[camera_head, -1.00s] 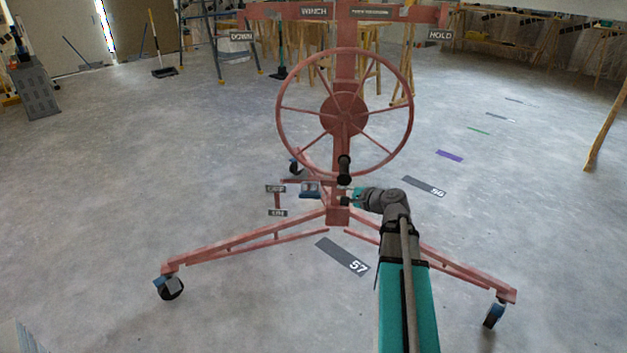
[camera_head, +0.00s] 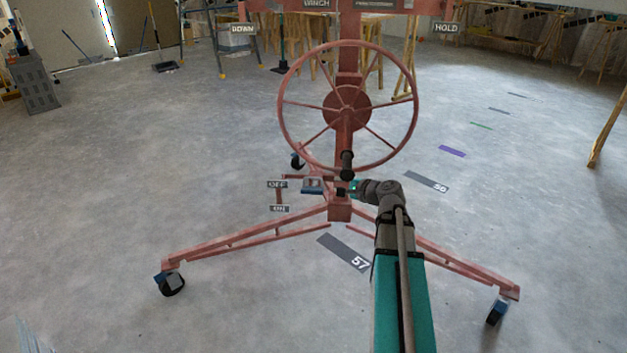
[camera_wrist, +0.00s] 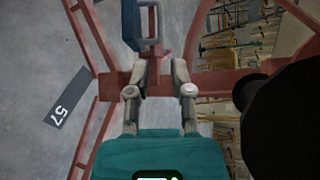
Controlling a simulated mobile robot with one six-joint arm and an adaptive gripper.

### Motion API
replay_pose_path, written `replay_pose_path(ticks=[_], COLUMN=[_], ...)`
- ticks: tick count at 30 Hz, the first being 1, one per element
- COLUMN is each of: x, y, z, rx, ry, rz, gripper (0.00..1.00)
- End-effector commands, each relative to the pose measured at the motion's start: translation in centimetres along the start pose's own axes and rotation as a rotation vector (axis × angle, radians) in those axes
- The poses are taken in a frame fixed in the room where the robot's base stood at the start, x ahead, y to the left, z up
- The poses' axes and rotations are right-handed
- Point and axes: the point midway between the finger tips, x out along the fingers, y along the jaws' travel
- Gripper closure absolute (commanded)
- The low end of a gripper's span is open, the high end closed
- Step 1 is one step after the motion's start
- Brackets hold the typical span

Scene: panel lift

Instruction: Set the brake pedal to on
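The brake pedal (camera_head: 312,186) is a small blue-framed pad low on the red panel lift, left of its mast. It is level with the OFF label (camera_head: 277,184), above the ON label (camera_head: 279,209). In the wrist view the blue pedal (camera_wrist: 141,30) shows at the top, beyond the fingertips and slightly left. My gripper (camera_head: 346,190) is right of the pedal at the mast's foot, small and partly hard to make out. In the wrist view my gripper (camera_wrist: 159,72) has its fingers apart with nothing between them. I see no contact with the pedal.
The large red handwheel (camera_head: 348,107) with a black handle (camera_head: 347,164) is just above my gripper. The lift's red legs (camera_head: 245,244) spread on castors to both sides. Floor left of the lift is clear. Wooden trestles stand at the back.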

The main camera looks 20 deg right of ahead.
Motion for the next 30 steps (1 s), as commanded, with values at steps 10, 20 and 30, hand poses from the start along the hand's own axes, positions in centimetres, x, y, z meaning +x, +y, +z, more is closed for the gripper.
replay_pose_path(ticks=[10, 20, 30], x=[4.8, 9.7, 12.4], y=[0.1, 0.1, 0.0], z=[-0.2, -0.3, -0.2], rx=[0.001, 0.000, 0.001], ry=[-0.001, 0.001, 0.002], rz=[0.000, 0.000, -0.001], gripper=[0.72, 0.72, 0.72])
